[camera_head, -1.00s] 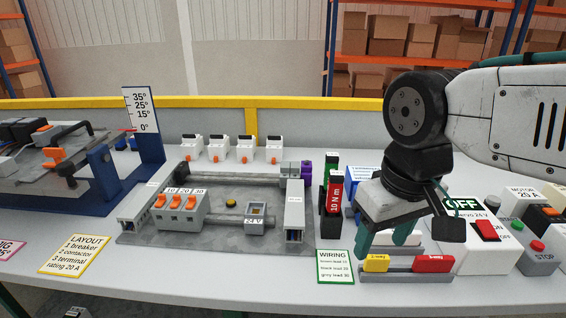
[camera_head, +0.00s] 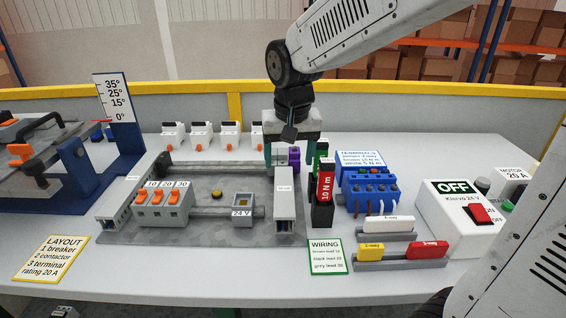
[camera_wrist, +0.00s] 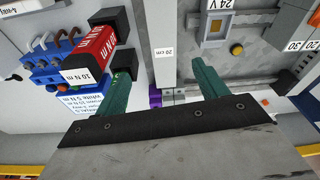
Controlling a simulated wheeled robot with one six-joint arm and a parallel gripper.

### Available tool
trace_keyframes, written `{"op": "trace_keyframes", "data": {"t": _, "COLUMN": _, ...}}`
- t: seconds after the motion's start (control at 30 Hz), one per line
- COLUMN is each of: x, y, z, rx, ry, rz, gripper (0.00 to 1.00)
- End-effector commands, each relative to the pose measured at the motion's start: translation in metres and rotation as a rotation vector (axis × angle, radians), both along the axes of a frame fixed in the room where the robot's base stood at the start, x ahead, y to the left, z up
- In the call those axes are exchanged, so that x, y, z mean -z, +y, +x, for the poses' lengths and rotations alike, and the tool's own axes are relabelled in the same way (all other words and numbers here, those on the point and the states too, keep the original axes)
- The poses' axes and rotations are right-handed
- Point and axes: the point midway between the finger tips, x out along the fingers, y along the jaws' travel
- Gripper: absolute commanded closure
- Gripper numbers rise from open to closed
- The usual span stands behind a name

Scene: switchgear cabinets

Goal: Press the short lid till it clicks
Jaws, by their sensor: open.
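A grey duct (camera_head: 284,208) with a long flat lid stands along the right side of the grey mounting plate. In the wrist view its lid (camera_wrist: 166,72) carries a "20 cm" label. A second, similar duct (camera_head: 122,205) stands at the plate's left side; I cannot tell which lid is the short one. My gripper (camera_head: 289,158) is open and empty at the far end of the right duct. In the wrist view my gripper (camera_wrist: 163,90) has one teal finger on each side of the duct's line. Contact with the lid cannot be told.
Close to the right stand a red "10 N m" tool (camera_head: 326,186) and a blue terminal block (camera_head: 368,190). Purple blocks (camera_head: 294,154) sit at the duct's far end. Orange-switched breakers (camera_head: 163,205) are on the plate. A rack holds yellow and red pieces (camera_head: 428,249) at the front.

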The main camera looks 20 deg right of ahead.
Motion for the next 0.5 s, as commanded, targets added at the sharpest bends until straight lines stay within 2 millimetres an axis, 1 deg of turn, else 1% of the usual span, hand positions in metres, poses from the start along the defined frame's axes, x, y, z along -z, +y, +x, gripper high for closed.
{"op": "trace_keyframes", "data": {"t": 0.03, "x": 0.007, "y": 0.001, "z": 0.004, "rx": 0.033, "ry": 0.039, "rz": 0.010, "gripper": 0.28}}
{"op": "trace_keyframes", "data": {"t": 0.1, "x": 0.014, "y": 0.002, "z": 0.007, "rx": 0.077, "ry": 0.086, "rz": 0.023, "gripper": 0.28}}
{"op": "trace_keyframes", "data": {"t": 0.2, "x": 0.021, "y": 0.003, "z": 0.010, "rx": 0.123, "ry": 0.131, "rz": 0.036, "gripper": 0.28}}
{"op": "trace_keyframes", "data": {"t": 0.37, "x": 0.031, "y": 0.004, "z": 0.011, "rx": 0.147, "ry": 0.159, "rz": 0.041, "gripper": 0.28}}
{"op": "trace_keyframes", "data": {"t": 0.5, "x": 0.050, "y": 0.004, "z": 0.010, "rx": 0.147, "ry": 0.159, "rz": 0.041, "gripper": 0.28}}
